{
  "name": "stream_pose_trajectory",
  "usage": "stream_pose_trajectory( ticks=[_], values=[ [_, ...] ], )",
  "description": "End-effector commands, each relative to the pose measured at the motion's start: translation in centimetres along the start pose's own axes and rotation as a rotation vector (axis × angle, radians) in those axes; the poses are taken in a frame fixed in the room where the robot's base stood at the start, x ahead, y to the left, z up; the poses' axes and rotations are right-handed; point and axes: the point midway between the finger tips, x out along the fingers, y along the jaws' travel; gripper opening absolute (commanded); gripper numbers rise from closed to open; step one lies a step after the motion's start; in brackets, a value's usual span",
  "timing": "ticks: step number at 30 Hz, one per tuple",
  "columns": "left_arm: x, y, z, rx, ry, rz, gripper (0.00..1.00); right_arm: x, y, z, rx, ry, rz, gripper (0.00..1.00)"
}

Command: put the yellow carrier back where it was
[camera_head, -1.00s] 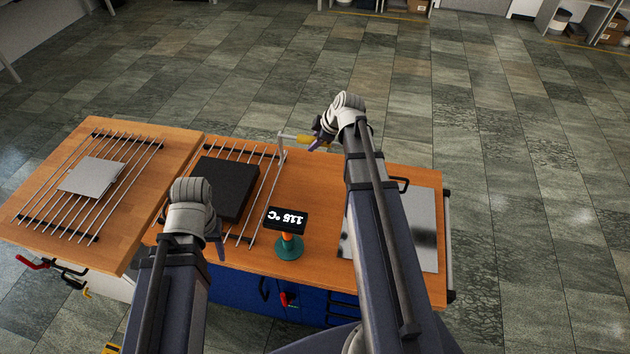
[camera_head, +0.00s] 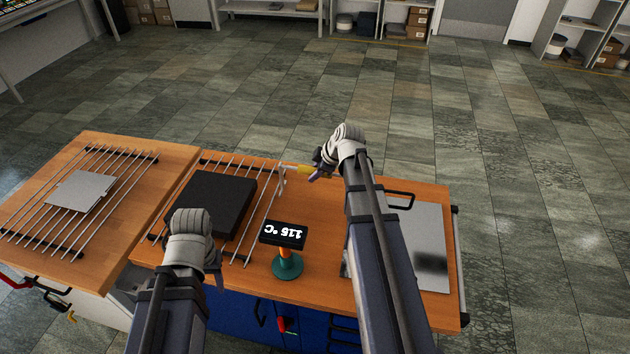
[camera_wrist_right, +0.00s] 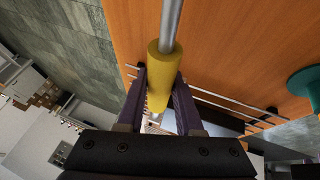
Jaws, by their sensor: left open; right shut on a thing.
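The yellow carrier has a yellow handle (camera_wrist_right: 163,65) on a metal rod. My right gripper (camera_wrist_right: 158,88) is shut on the handle. In the head view the carrier's yellow handle (camera_head: 304,169) is near the table's far edge, with its rod reaching left to the right end of a wire rack (camera_head: 262,205). Whether the rod touches the rack cannot be told. My right gripper (camera_head: 319,173) is partly hidden by its wrist. My left gripper (camera_head: 218,266) is open and empty, mostly hidden behind its wrist, near the front of the rack.
A black block (camera_head: 214,200) lies on the wire rack. A display reading 115 °C (camera_head: 284,235) stands on a green base (camera_head: 287,265). A metal plate (camera_head: 428,225) lies at the right. A second rack on the left table bears a grey plate (camera_head: 80,191). Bare wood shows between the display and my right arm.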

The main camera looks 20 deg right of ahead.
Motion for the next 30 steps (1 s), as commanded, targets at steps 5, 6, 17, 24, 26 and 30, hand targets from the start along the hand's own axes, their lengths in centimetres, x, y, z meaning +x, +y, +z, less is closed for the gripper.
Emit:
stream_pose_trajectory(
  ticks=[5, 6, 17, 24, 26, 30],
  values=[
    [2.3, 0.2, -0.1, 0.0, 0.0, 0.0, 0.5, 2.0, -0.7, 0.9, 0.0, 0.001, 0.001, 0.0],
    [2.3, 0.2, -0.1, 0.0, 0.0, 0.0, 0.5, 2.0, -0.7, 1.0, 0.0, 0.001, 0.001, 0.0],
    [2.4, 0.2, -0.1, 0.0, 0.0, 0.0, 0.5, 2.1, -0.7, 1.0, 0.0, 0.001, 0.001, 0.0],
    [2.4, 0.2, -0.1, 0.0, 0.0, 0.0, 0.5, 2.0, -0.7, 1.0, 0.0, 0.0, 0.0, 0.57],
    [2.4, 0.2, -0.1, 0.0, 0.0, 0.0, 0.5, 2.0, -0.7, 1.0, 0.0, 0.0, 0.0, 0.64],
    [2.4, 0.2, -0.1, 0.0, 0.0, 0.0, 0.5, 2.0, -0.7, 1.0, 0.0, 0.0, 0.0, 0.65]
  ],
)
